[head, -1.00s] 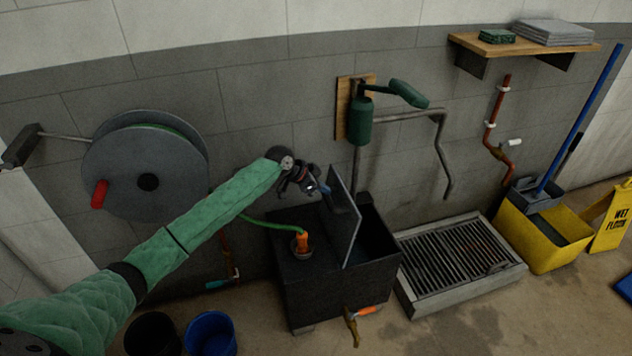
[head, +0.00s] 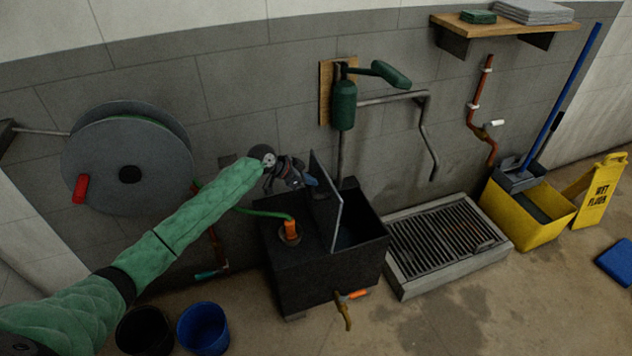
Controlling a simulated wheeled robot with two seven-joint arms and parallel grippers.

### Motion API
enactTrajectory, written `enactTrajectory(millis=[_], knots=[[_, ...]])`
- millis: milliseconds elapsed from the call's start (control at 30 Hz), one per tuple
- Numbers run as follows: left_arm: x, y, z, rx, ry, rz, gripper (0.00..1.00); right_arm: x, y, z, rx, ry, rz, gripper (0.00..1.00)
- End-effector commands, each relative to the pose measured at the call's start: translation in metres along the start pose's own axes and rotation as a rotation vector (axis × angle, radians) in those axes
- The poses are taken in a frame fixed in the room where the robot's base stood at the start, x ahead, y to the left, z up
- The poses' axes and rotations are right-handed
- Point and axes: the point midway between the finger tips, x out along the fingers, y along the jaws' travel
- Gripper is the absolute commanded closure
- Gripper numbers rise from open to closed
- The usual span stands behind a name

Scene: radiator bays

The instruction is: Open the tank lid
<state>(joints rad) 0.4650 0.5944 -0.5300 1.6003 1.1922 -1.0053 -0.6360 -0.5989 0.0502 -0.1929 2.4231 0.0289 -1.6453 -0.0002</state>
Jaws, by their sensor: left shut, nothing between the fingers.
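The dark tank (head: 317,280) stands on the floor against the wall in the head view. Its lid (head: 327,203) stands roughly upright across the middle of the tank top, and the right part of the tank is open with a dark inside. My left gripper (head: 308,181) is shut and empty, just left of the lid's upper part; I cannot tell whether it touches the lid. A green hose runs to an orange fitting (head: 291,230) on the tank's left top. My right gripper is out of view.
A hose reel (head: 127,165) hangs at left. A green hand pump (head: 343,105) is above the tank. A drain grate (head: 445,240) and yellow mop bucket (head: 528,217) stand to the right. A black bucket (head: 145,332) and blue bucket (head: 203,328) stand front left.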

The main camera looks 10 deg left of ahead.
Motion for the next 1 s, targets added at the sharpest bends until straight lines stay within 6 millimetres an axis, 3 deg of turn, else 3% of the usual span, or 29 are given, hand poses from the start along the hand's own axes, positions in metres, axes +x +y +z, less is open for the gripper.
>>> enactTrajectory(millis=[33, 300, 467, 1000], knots=[[-0.004, 0.0, 0.015, -0.001, 0.007, -0.002, 1.0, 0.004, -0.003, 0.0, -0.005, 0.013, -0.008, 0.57], [-0.028, 0.0, 0.04, 0.0, 0.009, -0.001, 1.0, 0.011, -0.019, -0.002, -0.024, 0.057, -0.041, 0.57], [-0.03, 0.001, 0.041, 0.0, 0.01, 0.0, 1.0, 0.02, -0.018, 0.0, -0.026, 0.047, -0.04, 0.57], [-0.036, 0.003, 0.034, 0.0, 0.01, 0.0, 1.0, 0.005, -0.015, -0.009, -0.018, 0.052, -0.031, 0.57]])
